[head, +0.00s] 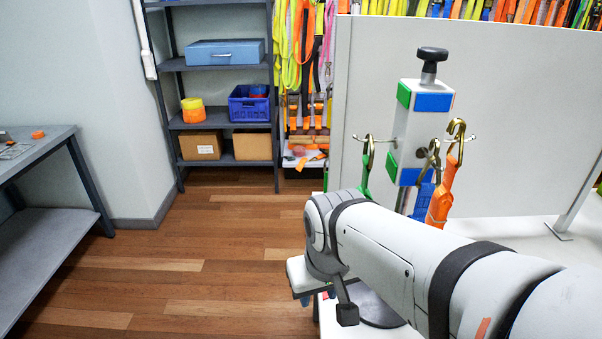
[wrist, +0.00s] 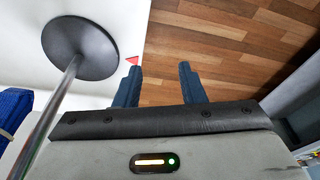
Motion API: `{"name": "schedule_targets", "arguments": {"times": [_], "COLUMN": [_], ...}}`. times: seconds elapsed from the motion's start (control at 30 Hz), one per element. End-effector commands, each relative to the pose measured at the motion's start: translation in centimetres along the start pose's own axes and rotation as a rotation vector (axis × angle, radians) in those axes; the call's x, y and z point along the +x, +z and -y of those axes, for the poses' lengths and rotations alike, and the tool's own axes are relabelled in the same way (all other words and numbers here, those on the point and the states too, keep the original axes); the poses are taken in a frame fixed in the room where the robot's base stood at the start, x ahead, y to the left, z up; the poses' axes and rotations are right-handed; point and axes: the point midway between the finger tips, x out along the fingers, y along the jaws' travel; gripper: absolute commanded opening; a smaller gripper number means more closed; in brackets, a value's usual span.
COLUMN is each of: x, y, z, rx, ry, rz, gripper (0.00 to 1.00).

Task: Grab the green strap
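The green strap (head: 366,170) hangs from a metal hook on the left side of the white post (head: 412,130) in the head view. My arm hides its lower part. A blue strap (head: 423,198) and an orange strap (head: 442,195) hang from hooks at the post's front and right. In the wrist view my gripper (wrist: 158,67) has its two dark fingers apart with nothing between them. It points down past a white table edge toward the floor. In the head view it is low and left of the post, mostly behind my arm. I cannot make out the green strap in the wrist view.
The post's pole and round dark base (wrist: 80,48) stand on the white table, left of my fingers in the wrist view. A blue strap (wrist: 12,108) shows there too. A grey panel (head: 500,90) stands behind the post. The wooden floor (head: 220,230) is clear.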

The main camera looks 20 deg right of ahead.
Motion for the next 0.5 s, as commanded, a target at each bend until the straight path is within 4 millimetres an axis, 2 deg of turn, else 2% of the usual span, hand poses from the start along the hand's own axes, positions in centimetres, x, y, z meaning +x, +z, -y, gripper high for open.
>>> {"name": "schedule_targets", "arguments": {"times": [0.07,0.17,0.27,0.37,0.5], "x": [0.0,-0.6,-2.7,-6.5,-13.2], "y": [0.0,-0.5,-2.2,-5.2,-10.2], "z": [0.0,-0.1,-1.0,-2.3,-5.0], "rx": [0.000,0.027,0.153,0.381,0.816], "ry": [0.000,0.001,0.009,0.022,0.057], "rz": [0.000,0.003,0.015,0.041,0.085], "gripper": [0.38,0.46,0.54,0.63,0.74]}}
